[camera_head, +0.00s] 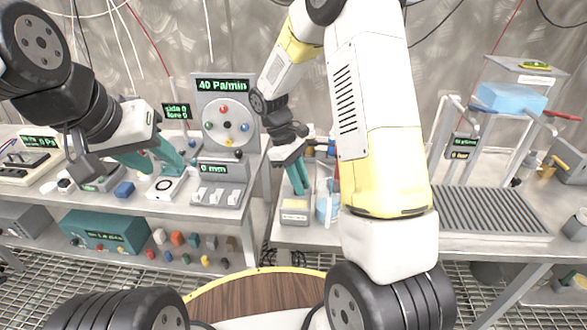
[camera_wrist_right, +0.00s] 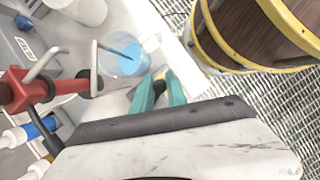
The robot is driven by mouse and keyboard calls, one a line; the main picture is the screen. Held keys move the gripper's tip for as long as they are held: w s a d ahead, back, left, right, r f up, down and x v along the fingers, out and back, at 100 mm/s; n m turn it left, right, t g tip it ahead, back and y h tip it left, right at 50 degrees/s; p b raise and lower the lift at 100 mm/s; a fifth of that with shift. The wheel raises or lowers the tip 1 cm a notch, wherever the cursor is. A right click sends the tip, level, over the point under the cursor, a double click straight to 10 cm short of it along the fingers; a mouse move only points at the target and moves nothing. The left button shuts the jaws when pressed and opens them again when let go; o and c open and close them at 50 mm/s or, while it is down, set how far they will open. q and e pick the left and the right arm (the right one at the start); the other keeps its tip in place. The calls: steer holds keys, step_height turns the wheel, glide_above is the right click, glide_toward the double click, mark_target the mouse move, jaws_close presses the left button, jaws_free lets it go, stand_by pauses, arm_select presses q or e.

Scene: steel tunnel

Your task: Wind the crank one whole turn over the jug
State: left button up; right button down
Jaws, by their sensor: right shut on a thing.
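My right gripper (camera_head: 300,189) points down at the front of the middle bench. In the right wrist view its teal fingers (camera_wrist_right: 161,98) are close together on a small dark and yellowish piece, mostly hidden between them. The clear jug (camera_head: 325,208) with blue liquid stands just right of them in the head view; it also shows in the right wrist view (camera_wrist_right: 122,57). A grey bent rod (camera_wrist_right: 94,66) reaches over the jug, near a red fitting (camera_wrist_right: 40,90). I cannot tell which part is the crank. My left gripper (camera_head: 166,172) is open and empty above the left bench.
A panel reading 40 Pa/min (camera_head: 224,86) stands between the grippers. A white box with a round dial (camera_head: 165,188) lies under my left gripper. A small labelled box (camera_head: 294,212) sits below my right gripper. A ribbed grey tray (camera_head: 490,212) lies on the right bench.

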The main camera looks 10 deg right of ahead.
steer(key=m, duration=0.1)
steer(key=a+m+y, duration=0.1)
steer(key=m, duration=0.1)
steer(key=a+m+g, duration=0.1)
steer(key=m, duration=0.1)
steer(key=shift+w+y, duration=0.2)
steer(key=shift+y, duration=0.1)
steer(key=m, duration=0.2)
steer(key=a+m+y, duration=0.1)
steer(key=shift+w+g, duration=0.25)
steer(key=shift+g, duration=0.05)
steer(key=m, duration=0.1)
steer(key=w+a+m+y, duration=0.1)
steer(key=m, duration=0.1)
steer(key=shift+m, duration=0.3)
steer(key=m, duration=0.1)
steer(key=w+m+y, duration=0.1)
steer(key=m, duration=0.1)
steer(key=w+m+y, duration=0.1)
steer(key=m, duration=0.1)
steer(key=shift+a+t, duration=0.3)
steer(key=shift+t, duration=0.1)
steer(key=m, duration=0.2)
steer(key=w+m+t+y, duration=0.1)
steer(key=m, duration=0.1)
steer(key=w+m, duration=0.1)
steer(key=m, duration=0.1)
steer(key=shift+w+d+t+y, duration=0.1)
steer(key=shift+t+y, duration=0.3)
